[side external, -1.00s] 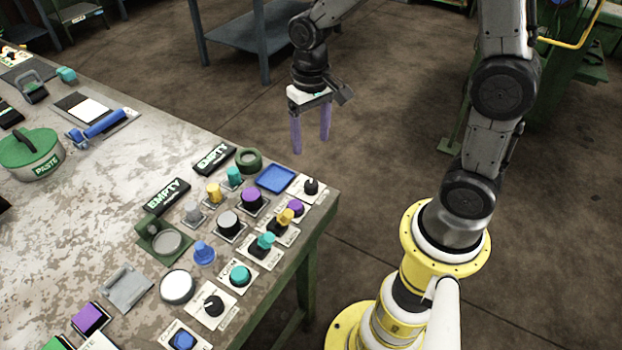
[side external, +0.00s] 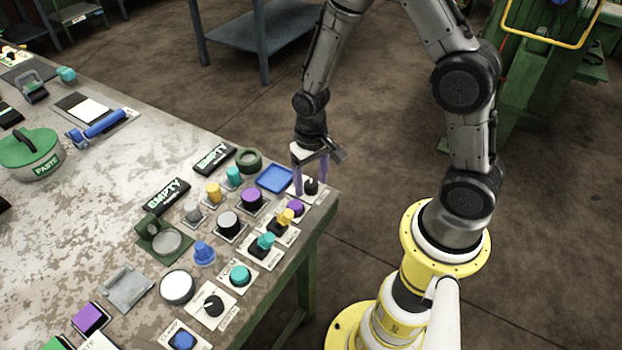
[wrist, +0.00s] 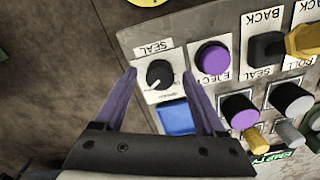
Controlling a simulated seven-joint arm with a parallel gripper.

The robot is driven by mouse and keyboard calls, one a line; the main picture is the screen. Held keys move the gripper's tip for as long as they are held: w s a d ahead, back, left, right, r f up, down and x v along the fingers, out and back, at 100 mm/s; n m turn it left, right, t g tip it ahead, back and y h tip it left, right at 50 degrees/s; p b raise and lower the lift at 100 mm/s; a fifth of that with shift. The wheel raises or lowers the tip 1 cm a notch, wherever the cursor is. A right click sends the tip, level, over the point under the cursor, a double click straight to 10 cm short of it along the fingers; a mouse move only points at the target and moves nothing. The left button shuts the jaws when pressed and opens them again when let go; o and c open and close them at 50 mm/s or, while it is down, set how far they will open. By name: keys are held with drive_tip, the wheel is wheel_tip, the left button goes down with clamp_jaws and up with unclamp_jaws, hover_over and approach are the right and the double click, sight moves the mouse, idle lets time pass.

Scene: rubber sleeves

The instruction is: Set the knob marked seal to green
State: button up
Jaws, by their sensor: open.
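The knob marked seal is a black dial (wrist: 159,74) on a white plate, with the word SEAL printed beside it in the wrist view. In the side external view the seal knob (side external: 311,187) stands at the table's right corner. A white pointer line shows on it; I cannot make out any green mark on its plate. My gripper (side external: 310,188) has purple fingers and is open, pointing down at this corner. In the wrist view my gripper's fingertips (wrist: 161,72) lie on either side of the knob, with nothing between them but the knob. I cannot tell whether they touch it.
A purple EJECT button (wrist: 213,57) sits close beside the seal plate. A blue tray (side external: 274,179) lies just left of the knob. Several other knobs and buttons fill the panel, including another black dial (side external: 213,306) toward the front. Open floor lies beyond the table edge.

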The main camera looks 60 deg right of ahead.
clamp_jaws()
idle(0.3)
idle(0.3)
drive_tip(key=n, duration=0.5)
drive_tip(key=shift+n, duration=0.4)
drive_tip(key=n, duration=0.6)
idle(0.4)
unclamp_jaws()
